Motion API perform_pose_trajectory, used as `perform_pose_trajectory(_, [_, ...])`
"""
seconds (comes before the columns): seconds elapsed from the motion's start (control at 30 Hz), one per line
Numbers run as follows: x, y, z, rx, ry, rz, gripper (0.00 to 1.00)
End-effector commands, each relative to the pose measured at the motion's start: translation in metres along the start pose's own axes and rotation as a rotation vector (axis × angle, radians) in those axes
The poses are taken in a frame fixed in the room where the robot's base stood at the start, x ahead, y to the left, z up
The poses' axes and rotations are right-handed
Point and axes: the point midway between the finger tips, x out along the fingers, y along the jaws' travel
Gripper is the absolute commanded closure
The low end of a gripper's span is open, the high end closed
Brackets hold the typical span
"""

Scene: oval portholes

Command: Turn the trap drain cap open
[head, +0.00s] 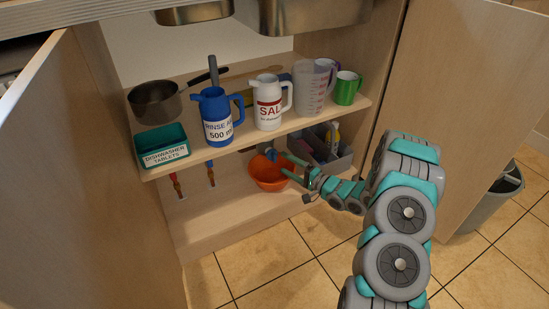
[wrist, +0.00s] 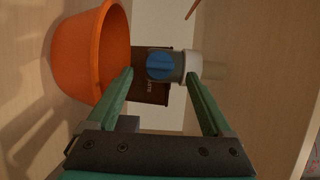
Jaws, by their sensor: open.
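The trap drain cap (wrist: 161,67) is a round blue cap on the grey trap pipe (wrist: 188,67) in the wrist view. In the head view the blue cap (head: 271,154) shows small under the shelf, above the orange bowl (head: 268,176). My gripper (wrist: 160,85) is open and empty. Its two green fingers point toward the cap, which lies ahead between their tips, apart from them as far as I can tell. In the head view my gripper (head: 284,167) reaches into the cabinet just right of the cap. The orange bowl also shows at the left of the wrist view (wrist: 80,55).
The shelf (head: 200,156) above holds a pan, a blue jug, a white salt jug, a measuring jug, a green mug and a teal tray. A grey bin (head: 335,155) stands right of the bowl. Cabinet doors stand open on both sides. The cabinet floor's front left is clear.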

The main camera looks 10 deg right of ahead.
Motion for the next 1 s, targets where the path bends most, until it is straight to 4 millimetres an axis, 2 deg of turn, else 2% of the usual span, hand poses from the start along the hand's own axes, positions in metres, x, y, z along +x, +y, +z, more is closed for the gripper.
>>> perform_pose_trajectory(0.2, [0.033,0.001,0.001,-0.003,-0.002,0.0,0.15])
perform_pose_trajectory(0.4, [0.053,0.0,0.0,-0.005,-0.002,0.0,0.15])
perform_pose_trajectory(0.8, [0.06,0.0,-0.001,-0.003,0.001,0.001,0.15])
perform_pose_trajectory(0.83, [0.06,0.0,-0.001,-0.003,0.001,0.001,0.16])
perform_pose_trajectory(1.0, [0.06,0.0,0.0,-0.003,0.001,0.001,0.35])
